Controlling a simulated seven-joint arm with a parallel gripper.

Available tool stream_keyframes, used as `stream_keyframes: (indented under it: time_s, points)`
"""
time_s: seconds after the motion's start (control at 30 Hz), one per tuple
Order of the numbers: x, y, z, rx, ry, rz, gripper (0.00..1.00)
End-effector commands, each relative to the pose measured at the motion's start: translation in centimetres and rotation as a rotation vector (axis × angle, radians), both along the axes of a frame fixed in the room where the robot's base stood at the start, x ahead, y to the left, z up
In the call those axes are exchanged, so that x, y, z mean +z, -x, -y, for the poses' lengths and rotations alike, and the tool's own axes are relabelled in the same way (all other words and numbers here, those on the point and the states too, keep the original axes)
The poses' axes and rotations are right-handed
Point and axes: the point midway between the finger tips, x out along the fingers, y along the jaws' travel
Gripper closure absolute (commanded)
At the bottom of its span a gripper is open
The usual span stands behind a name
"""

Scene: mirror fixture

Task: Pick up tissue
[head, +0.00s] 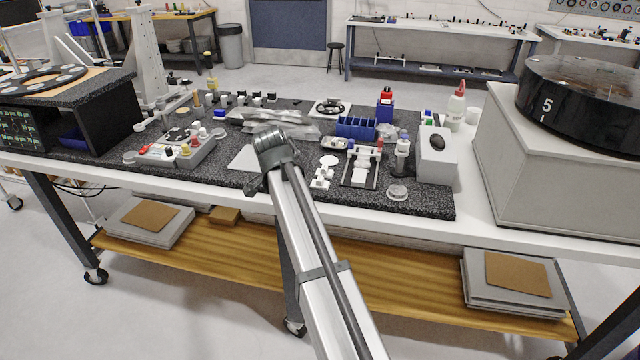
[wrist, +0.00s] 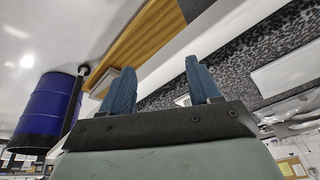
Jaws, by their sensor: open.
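A flat white sheet (head: 243,158), which may be the tissue, lies on the dark speckled mat, just left of my arm's end in the head view. A white box (head: 437,168) with a dark oval on top stands at the mat's right; I cannot tell whether it holds tissues. My gripper (wrist: 160,63) shows two blue fingers, apart and with nothing between them. In the head view my arm's end is over the mat's front edge, and the fingers are hidden. A pale flat thing (wrist: 288,72) on the mat shows at the wrist view's right.
A large grey block (head: 550,180) stands at the right. A wooden shelf (head: 240,255) runs below the table.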

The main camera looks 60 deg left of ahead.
Motion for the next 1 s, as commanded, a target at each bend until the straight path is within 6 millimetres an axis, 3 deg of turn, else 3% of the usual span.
stream_keyframes:
  time_s: [0.03,0.2,0.5,0.73,1.0]
  points:
    - [2.6,-0.5,-2.6,-0.086,-0.024,-0.032,0.38]
    - [7.7,-3.7,-5.7,-0.432,-0.059,-0.16,0.38]
    - [12.7,-10.0,-7.3,-0.871,-0.047,-0.302,0.38]
    - [13.0,-11.0,-7.2,-0.951,-0.039,-0.324,0.38]
    - [9.6,-10.9,-7.1,-0.949,-0.039,-0.323,0.38]
